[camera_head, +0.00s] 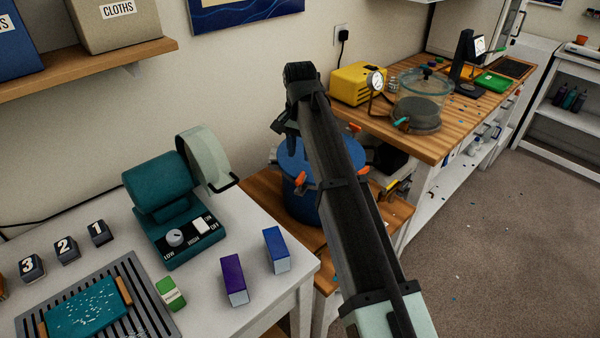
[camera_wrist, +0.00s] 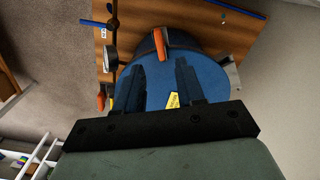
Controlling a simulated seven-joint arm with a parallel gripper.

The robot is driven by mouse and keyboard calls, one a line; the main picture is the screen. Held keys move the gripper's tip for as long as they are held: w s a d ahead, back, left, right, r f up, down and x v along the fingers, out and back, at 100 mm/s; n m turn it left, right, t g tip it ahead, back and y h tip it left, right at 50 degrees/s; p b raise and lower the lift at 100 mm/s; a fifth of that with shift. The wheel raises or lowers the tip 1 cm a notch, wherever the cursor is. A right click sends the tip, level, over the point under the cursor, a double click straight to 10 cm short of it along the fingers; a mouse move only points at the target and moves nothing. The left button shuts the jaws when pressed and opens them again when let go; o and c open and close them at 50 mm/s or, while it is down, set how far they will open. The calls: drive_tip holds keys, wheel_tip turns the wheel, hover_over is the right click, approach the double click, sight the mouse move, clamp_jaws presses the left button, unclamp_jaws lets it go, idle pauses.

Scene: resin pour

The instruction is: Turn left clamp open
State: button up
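The blue pressure pot (camera_head: 303,206) stands on the low wooden bench, partly hidden behind my arm. Orange clamp handles show around its lid, one at the front (camera_head: 300,178) and one at the back right (camera_head: 354,127). My gripper (camera_head: 280,128) hangs over the pot's back left part. In the wrist view, my gripper (camera_wrist: 160,66) is open, with its two dark fingers apart over the blue lid (camera_wrist: 160,80). An orange clamp handle (camera_wrist: 160,44) stands upright just beyond the fingertips, with no visible contact. Another orange handle (camera_wrist: 101,102) is at the lid's left. I cannot tell which is the left clamp.
A white table (camera_head: 120,233) with a teal machine (camera_head: 168,200) stands left of the pot. A wooden workbench (camera_head: 440,135) with a yellow pump (camera_head: 357,84) and a clear chamber (camera_head: 424,95) is at the right.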

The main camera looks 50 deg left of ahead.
sight(300, 175)
wheel_tip(300, 175, down, 8)
drive_tip(key=shift+f, duration=0.15)
idle(0.3)
drive_tip(key=shift+c, duration=0.4)
clamp_jaws()
